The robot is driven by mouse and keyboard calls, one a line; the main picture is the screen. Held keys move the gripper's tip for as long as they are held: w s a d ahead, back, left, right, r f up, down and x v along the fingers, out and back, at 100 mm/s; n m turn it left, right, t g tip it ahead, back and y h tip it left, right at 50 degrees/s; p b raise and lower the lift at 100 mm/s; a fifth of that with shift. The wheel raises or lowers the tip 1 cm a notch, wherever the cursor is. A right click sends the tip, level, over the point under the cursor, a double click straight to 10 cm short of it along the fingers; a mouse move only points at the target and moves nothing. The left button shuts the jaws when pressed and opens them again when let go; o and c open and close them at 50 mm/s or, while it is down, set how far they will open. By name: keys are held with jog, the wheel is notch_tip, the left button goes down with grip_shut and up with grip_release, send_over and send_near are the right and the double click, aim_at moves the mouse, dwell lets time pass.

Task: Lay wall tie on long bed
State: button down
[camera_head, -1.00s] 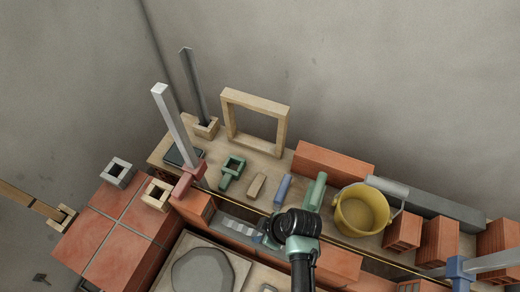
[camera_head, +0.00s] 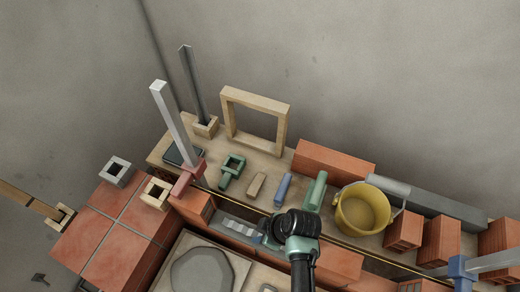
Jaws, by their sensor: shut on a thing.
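My gripper (camera_head: 268,234) is low over the front row of bricks, mostly hidden behind my dark wrist. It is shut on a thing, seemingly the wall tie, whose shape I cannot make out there. A long grey bed (camera_head: 233,212) runs in the gap along the front of the wooden board, between red bricks. A pale, stepped grey strip (camera_head: 240,228) lies along its front side, just left of my gripper. I cannot tell whether the held thing touches the bed.
A yellow bucket (camera_head: 362,210) stands right of my gripper. Green (camera_head: 315,190), blue (camera_head: 282,188) and tan (camera_head: 256,185) pieces lie on the board (camera_head: 212,178) behind it. A tall grey post (camera_head: 175,125) rises at left. A slab (camera_head: 202,270) lies in front.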

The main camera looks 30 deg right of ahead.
jog(key=shift+f, duration=0.2)
jog(key=c, duration=0.6)
grip_release()
jog(key=p+v, duration=0.1)
jog(key=v, duration=1.2)
